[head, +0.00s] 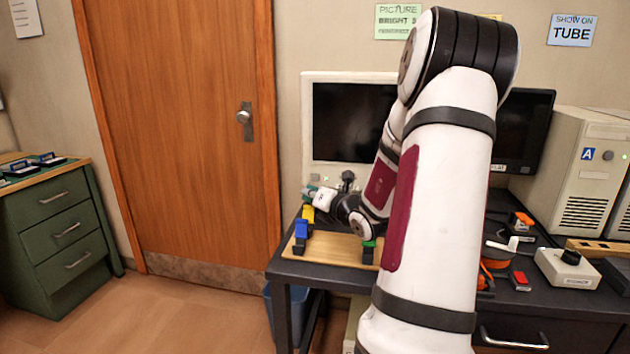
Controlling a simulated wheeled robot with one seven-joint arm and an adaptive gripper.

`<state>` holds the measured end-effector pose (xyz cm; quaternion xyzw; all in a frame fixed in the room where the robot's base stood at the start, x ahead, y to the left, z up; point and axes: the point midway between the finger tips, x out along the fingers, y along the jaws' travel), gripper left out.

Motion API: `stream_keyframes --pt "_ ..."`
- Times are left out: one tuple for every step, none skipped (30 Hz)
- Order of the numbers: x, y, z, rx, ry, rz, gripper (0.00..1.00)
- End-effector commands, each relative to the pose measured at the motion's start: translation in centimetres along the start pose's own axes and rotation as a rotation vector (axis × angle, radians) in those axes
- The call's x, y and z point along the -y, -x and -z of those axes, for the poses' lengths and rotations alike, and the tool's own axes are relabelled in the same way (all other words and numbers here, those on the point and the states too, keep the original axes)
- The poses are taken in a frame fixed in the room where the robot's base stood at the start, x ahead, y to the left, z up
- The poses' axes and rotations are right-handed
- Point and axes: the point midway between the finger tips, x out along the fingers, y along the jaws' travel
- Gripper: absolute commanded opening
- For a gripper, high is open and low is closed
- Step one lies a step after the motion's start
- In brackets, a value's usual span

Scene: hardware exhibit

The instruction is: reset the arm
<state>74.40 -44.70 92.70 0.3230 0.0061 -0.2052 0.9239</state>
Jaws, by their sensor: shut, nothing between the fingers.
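My arm (440,150) rises through the right half of the head view and bends down behind itself toward the desk. Its wrist (357,215) hangs low over the left part of the dark desk. My gripper (313,193) is small and partly hidden at the wrist's far end, in front of the white-framed monitor. It is shut, with nothing seen held in it. It is above the back left of a wooden board (335,252). How close its fingers are to the board's pieces I cannot tell.
The board bears a blue piece (301,229), a yellow piece (308,213) and a green-topped piece (369,246). The white monitor (307,120) stands behind. Right are a grey control box (567,268), a red-topped piece (520,279) and computer cases (575,165). Floor before the door (180,120) is clear.

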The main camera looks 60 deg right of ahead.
Motion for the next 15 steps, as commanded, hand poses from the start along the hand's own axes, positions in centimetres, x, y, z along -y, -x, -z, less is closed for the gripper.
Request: stream_keyframes --pt "-0.26 0.33 0.27 -0.002 0.001 0.000 0.00" --pt "-0.37 0.49 0.37 -0.001 0.001 0.000 0.00" --pt "-0.50 0.67 0.51 -0.001 0.001 0.000 0.00" --pt "-0.58 0.79 0.61 -0.001 0.001 0.000 0.00" --pt "-0.65 0.88 0.68 -0.001 0.001 0.000 0.00" --pt "-0.71 0.96 0.73 -0.001 0.001 0.000 0.00" --pt "-0.74 1.00 0.74 -0.001 0.001 0.000 0.00" --pt "-0.76 1.02 0.75 0.000 0.002 0.000 0.00" --pt "-0.77 1.03 0.75 0.000 0.001 0.000 0.00" --pt "-0.76 1.03 0.75 0.000 0.001 0.000 0.00" --pt "-0.76 1.03 0.75 0.000 0.001 0.000 0.00" --pt "-0.75 1.02 0.75 0.000 0.001 0.000 0.00" --pt "-0.75 1.02 0.74 0.000 0.001 0.000 0.00" --pt "-0.75 1.02 0.74 0.000 0.001 0.000 0.00" --pt "-0.75 1.02 0.74 0.000 0.001 0.000 0.00"
